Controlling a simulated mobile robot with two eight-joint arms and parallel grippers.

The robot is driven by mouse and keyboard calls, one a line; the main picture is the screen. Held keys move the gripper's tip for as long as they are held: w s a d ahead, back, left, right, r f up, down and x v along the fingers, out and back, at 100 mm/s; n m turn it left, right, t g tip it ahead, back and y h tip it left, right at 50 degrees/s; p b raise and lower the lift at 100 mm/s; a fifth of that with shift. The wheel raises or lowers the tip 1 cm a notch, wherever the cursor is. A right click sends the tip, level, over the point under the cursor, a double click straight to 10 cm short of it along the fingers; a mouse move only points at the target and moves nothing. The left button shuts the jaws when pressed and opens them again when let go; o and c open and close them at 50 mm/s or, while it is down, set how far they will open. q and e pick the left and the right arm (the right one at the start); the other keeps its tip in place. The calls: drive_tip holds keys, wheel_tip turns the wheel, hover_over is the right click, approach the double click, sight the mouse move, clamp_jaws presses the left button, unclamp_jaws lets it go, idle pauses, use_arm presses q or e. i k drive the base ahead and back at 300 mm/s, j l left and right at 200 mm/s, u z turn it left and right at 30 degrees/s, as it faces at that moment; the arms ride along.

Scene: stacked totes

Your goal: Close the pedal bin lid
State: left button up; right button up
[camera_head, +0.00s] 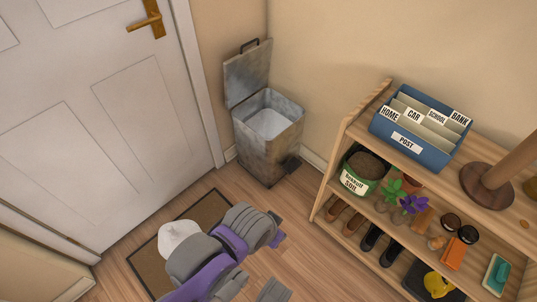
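The pedal bin (266,152) is a tall grey, stained metal bin standing upright on the floor in the corner, right of the door. Its lid (248,73) is open, raised almost upright at the back left, with a dark handle on its top edge. A pale inner bucket (269,123) shows inside and looks empty. Purple and grey links of my arm show at the bottom, in front of and apart from the bin. No gripper fingers can be made out.
A white door (100,110) with a brass handle is at left. A brown doormat (205,212) lies below it, partly behind my arm. A wooden shelf (345,130) at right holds a blue file box (420,135), a soil pot (360,172) and shoes. Bare floor lies before the bin.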

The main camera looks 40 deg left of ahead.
sight(247, 72)
drive_tip(key=u, duration=1.5)
